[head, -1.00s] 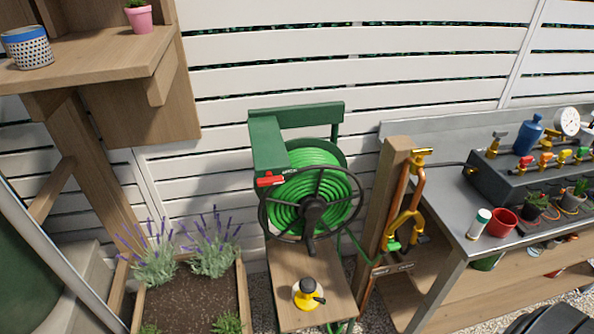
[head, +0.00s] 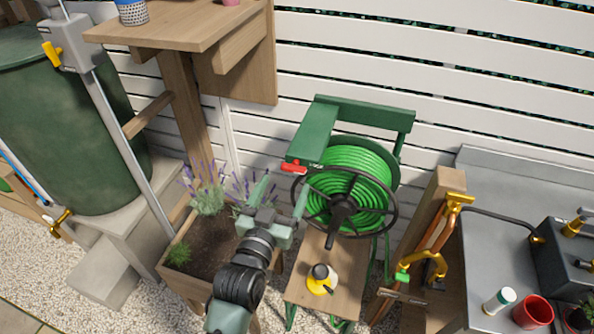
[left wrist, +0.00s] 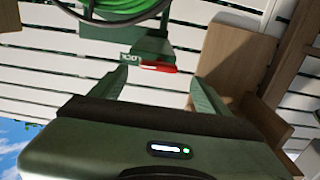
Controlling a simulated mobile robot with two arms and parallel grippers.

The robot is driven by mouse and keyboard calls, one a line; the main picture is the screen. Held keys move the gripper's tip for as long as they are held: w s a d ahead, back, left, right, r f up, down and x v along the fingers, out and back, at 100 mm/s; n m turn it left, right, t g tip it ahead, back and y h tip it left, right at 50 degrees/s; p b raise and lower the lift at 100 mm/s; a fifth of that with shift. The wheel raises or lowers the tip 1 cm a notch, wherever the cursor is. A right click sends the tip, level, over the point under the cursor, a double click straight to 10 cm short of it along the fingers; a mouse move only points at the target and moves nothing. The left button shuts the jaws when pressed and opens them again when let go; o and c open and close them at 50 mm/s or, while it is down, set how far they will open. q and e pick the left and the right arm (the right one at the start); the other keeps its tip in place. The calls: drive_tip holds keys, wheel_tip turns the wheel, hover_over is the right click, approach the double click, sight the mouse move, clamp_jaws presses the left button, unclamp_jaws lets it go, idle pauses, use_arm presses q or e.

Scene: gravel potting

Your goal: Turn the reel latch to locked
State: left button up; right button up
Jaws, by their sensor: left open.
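The red reel latch (head: 293,168) sits on the green housing at the left of the hose reel (head: 352,190). The latch also shows in the left wrist view (left wrist: 158,68), lying nearly level, with white lettering that seems to read "LOCK" beside its left end. My left gripper (head: 284,190) is open and empty, below and in front of the latch in the head view. In the left wrist view its two fingers (left wrist: 158,80) stand apart on either side of the latch, and I see no contact. My right gripper is not in view.
The black reel wheel (head: 340,228) is close right of my left gripper. A planter with lavender (head: 205,190) lies left of it. A yellow and white bottle (head: 321,280) stands on the wooden shelf below. A wooden post with a brass tap (head: 455,199) rises to the right.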

sight(292, 172)
use_arm(q)
drive_tip(key=x, duration=0.4)
drive_tip(key=shift+w+d+p, duration=0.15)
drive_tip(key=shift+p, duration=0.2)
drive_tip(key=shift+w+d, duration=0.15)
drive_tip(key=shift+w, duration=0.35)
drive_tip(key=c, duration=1.4)
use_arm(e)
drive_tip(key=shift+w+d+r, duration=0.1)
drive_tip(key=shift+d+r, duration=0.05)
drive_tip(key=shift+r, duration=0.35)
